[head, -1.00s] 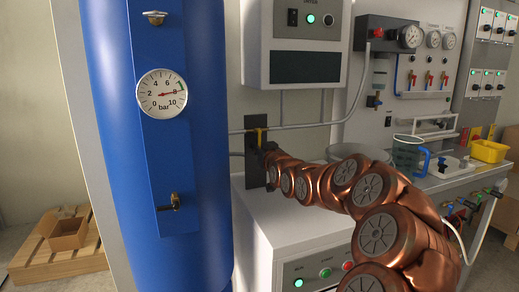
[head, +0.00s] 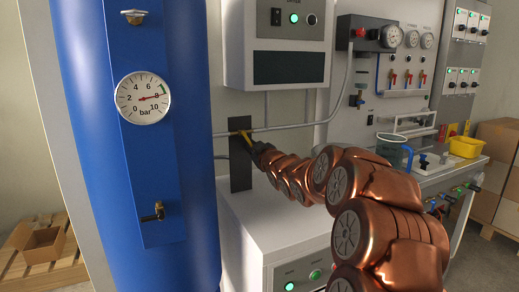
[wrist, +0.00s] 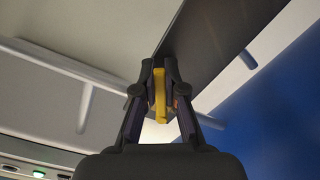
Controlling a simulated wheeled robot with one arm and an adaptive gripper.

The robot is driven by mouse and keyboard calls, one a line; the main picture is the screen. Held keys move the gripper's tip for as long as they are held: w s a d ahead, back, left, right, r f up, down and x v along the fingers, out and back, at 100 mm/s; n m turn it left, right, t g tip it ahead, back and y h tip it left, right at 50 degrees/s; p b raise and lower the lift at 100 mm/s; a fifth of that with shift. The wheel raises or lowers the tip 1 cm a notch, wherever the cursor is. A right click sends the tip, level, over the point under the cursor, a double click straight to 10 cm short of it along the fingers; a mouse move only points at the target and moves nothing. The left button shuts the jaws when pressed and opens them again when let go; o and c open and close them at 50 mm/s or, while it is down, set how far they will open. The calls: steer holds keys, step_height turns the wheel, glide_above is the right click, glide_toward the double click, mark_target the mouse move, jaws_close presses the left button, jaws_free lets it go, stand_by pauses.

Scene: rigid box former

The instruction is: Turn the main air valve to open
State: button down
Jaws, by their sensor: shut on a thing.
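The main air valve has a yellow lever (head: 245,137) in front of a dark upright plate (head: 240,178), on a grey pipe beside the blue tank. My gripper (head: 255,147) reaches it from the right and hides part of it. The lever looks slanted in the head view. In the wrist view the yellow lever (wrist: 160,98) lies between the two fingers of my gripper (wrist: 160,75), which are shut on it. The valve body is mostly hidden.
The blue tank (head: 90,200) with a pressure gauge (head: 142,98) reading about 8 bar stands close at left. A grey control box (head: 290,95) hangs above my gripper. A white cabinet (head: 250,230) stands below my arm. The pipe (head: 290,127) runs right.

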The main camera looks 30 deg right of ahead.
steer(key=shift+s+d+r+n+b, duration=0.15)
steer(key=shift+d+r+n, duration=0.45)
steer(key=shift+n, duration=1.35)
steer(key=shift+w+d+r+n+b, duration=0.1)
steer(key=shift+d+r+n+b, duration=0.15)
steer(key=shift+r+n, duration=1.15)
steer(key=shift+s+d+r+n+b, duration=0.1)
steer(key=shift+d+r+n, duration=0.3)
steer(key=shift+n, duration=2.05)
steer(key=shift+d+f, duration=0.1)
steer(key=c, duration=1.2)
jaws_free()
steer(key=shift+s+a, duration=0.2)
steer(key=shift+s, duration=1.8)
steer(key=shift+s+a, duration=0.2)
steer(key=shift+s, duration=1.75)
steer(key=shift+s+a, duration=0.2)
steer(key=shift+s, duration=1.8)
